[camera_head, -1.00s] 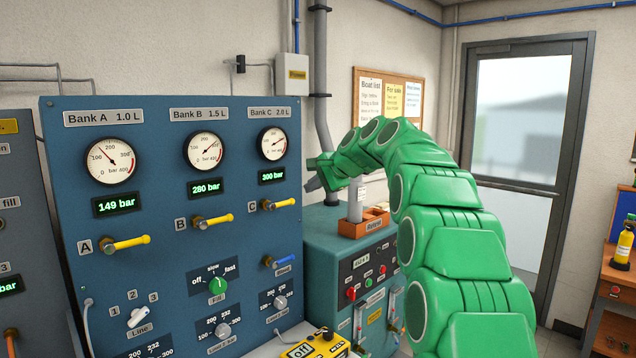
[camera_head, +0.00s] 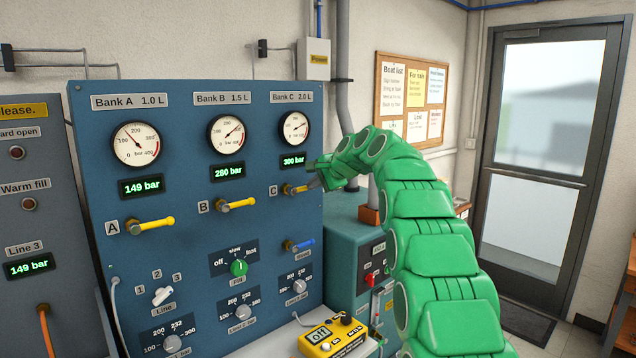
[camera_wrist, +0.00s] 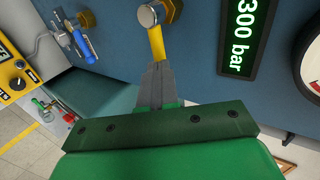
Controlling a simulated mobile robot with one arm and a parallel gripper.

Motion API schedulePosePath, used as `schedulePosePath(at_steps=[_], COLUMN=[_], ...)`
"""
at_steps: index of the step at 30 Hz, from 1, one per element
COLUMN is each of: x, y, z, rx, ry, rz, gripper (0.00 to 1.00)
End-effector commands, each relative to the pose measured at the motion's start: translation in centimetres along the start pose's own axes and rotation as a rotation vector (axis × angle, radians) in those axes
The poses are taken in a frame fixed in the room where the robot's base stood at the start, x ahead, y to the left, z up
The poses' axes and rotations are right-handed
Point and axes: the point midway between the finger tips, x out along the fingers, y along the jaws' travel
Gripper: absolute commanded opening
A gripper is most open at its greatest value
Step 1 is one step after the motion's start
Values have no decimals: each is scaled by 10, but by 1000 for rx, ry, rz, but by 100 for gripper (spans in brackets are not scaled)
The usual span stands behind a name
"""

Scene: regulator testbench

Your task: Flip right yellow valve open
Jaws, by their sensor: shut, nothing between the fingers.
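The right yellow valve, marked C, sits on the blue panel under the Bank C gauge in the head view (camera_head: 298,189). Its lever points right from its brass pivot, roughly level. The wrist view shows the brass pivot and the yellow lever (camera_wrist: 156,44) at the top centre. My gripper (camera_wrist: 157,70) is shut and empty, its grey fingertips overlapping the outer end of the lever; I cannot tell whether they touch it. The Bank C display reads 300 bar.
Yellow valves A (camera_head: 152,226) and B (camera_head: 237,205) lie left of valve C, also with levers pointing right. A blue-handled valve (camera_head: 300,245) sits below it. A yellow control box (camera_head: 332,338) stands below the panel. A teal cabinet (camera_head: 350,255) is at the right.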

Motion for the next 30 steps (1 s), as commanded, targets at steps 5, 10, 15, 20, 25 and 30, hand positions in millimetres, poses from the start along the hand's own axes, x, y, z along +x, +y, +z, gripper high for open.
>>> schedulePosePath(at_steps=[5,10,15,20,25,30], x=[0,0,2,2,2,4], y=[0,0,1,2,3,5], z=[0,0,0,-1,-2,-2], rx=[0,2,27,50,71,99], ry=[0,-2,-19,-33,-46,-67], rz=[0,0,0,-2,-2,-1], gripper=[0,0,0,0,0,0])
